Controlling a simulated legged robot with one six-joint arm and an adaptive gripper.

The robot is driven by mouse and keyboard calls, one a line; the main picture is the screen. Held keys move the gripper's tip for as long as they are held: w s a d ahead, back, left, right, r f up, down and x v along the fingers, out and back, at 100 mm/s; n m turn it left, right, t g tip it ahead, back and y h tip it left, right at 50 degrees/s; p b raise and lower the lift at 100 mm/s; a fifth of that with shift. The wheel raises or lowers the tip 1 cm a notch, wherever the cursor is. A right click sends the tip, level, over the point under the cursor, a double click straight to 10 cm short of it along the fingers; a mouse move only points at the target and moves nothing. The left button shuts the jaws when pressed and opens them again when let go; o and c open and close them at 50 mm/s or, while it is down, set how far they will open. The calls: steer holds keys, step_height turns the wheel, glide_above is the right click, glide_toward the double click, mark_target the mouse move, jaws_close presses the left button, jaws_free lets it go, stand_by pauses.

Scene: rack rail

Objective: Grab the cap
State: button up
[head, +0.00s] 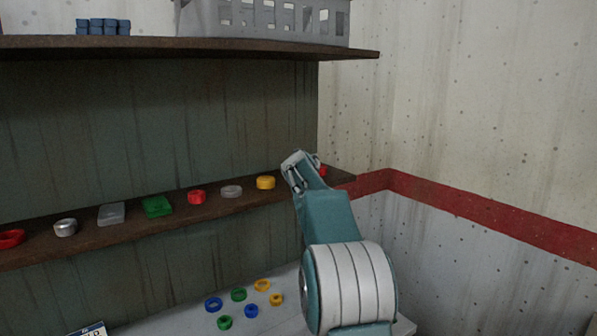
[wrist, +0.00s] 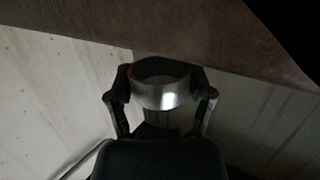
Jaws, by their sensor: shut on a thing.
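A silver-grey round cap (wrist: 162,92) sits between the two fingers of my gripper (wrist: 162,98) in the wrist view. The fingers press on its left and right sides. In the head view my gripper (head: 297,165) is in front of the right part of the middle shelf, and my arm hides part of that area. I cannot tell whether the cap touches the shelf.
The middle shelf (head: 90,246) bears a yellow ring (head: 265,182), a red piece (head: 196,197), a green block (head: 157,206), a silver piece (head: 65,227) and others. A grey crate (head: 265,20) stands on the upper shelf (head: 180,47). Several coloured rings (head: 239,295) lie below.

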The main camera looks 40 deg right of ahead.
steer(key=shift+r, duration=3)
